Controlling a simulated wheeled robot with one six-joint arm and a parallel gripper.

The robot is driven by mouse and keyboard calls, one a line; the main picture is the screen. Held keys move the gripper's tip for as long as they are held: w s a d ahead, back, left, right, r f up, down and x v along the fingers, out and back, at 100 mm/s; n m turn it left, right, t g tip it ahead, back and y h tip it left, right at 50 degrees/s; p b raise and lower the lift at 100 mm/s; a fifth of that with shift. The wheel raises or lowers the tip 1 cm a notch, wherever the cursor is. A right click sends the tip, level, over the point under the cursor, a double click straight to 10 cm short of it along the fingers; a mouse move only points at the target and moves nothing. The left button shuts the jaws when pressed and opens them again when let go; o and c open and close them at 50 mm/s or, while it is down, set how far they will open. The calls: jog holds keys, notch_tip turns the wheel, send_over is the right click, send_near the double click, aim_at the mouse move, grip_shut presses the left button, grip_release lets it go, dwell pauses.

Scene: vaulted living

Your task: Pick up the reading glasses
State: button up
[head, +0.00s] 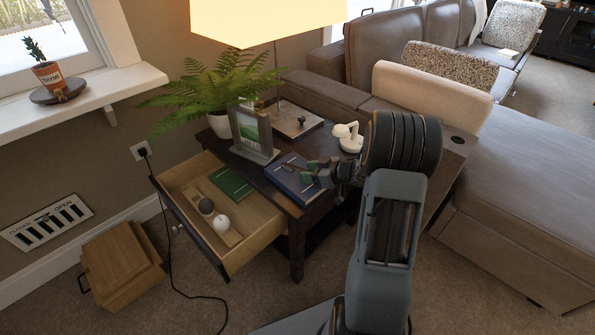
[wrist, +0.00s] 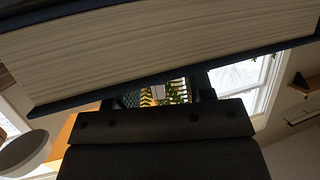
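A dark blue book (head: 291,184) lies on the dark side table (head: 325,205). Thin dark lines on its top look like the reading glasses (head: 288,167), small and hard to make out. My gripper (head: 310,172) is at the book's right side, its green-tipped fingers apart, close to the glasses. I see nothing held between them. In the wrist view, the book's pale page edge (wrist: 150,45) fills the upper part, very close. My gripper's fingers (wrist: 165,92) show below it, partly hidden by the book. I cannot make out the glasses in that view.
A picture frame (head: 250,130), a white figure-like object (head: 348,137) and a grey tray (head: 299,124) stand around the book. The drawer (head: 250,240) is pulled out, holding a green book (head: 232,184) and two balls. A lampshade (head: 260,15) hangs above; a sofa (head: 530,200) is right.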

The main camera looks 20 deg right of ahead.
jog(key=c, duration=0.8)
